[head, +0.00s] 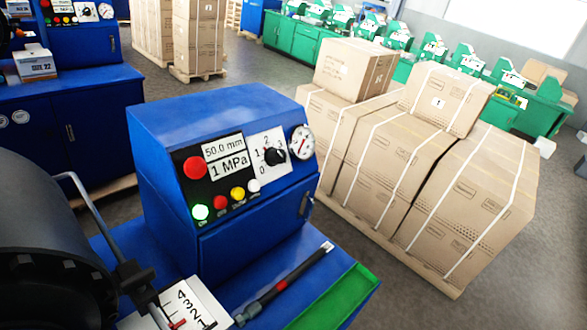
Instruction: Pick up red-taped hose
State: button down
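A short black hose with a band of red tape (281,286) lies on the blue bench top in the lower middle of the head view. It lies at a slant, with a pale metallic end at the upper right and a grey fitting at the lower left. It lies in front of the blue control box (180,135) and beside a green strip (335,303). Nothing is seen touching it from above. My gripper is not seen in this view.
A large dark round crimper head (45,240) with a bent grey lever stands at left, by a numbered scale (180,308). Strapped cartons (390,170) stand on a pallet at right. Another blue machine (70,120) is at upper left. Green benches (300,38) line the back.

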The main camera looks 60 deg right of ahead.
aim_at(254, 307)
jog(key=z, duration=1.15)
jog(key=k, duration=0.3)
jog(key=z, duration=0.15)
